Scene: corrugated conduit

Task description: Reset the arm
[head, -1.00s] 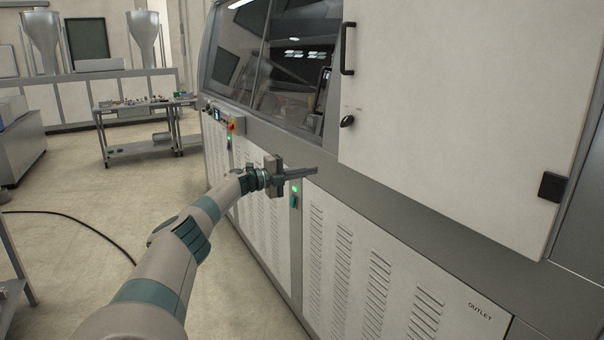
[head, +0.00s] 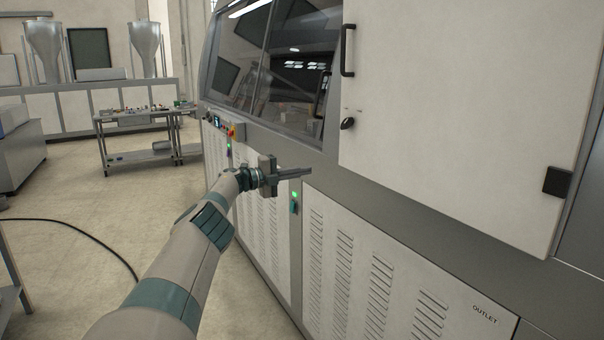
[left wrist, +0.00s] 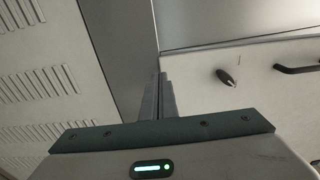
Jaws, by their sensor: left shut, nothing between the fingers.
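My left gripper (head: 296,173) is at the end of my left arm, which comes in from the lower left in the head view. Its fingers are shut with nothing between them. It is in front of the grey band of a large machine (head: 420,215), above the vented lower panels. In the left wrist view the closed fingers (left wrist: 159,97) point toward the machine's grey band and white door. I cannot tell the exact gap to the machine. My right gripper is not in view.
The machine's white door (head: 450,100) has a black handle (head: 347,50) and a latch. A small switch with a green light (head: 294,202) is just below the gripper. A metal cart (head: 140,135) and a black cable (head: 90,237) are at left, with open floor between.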

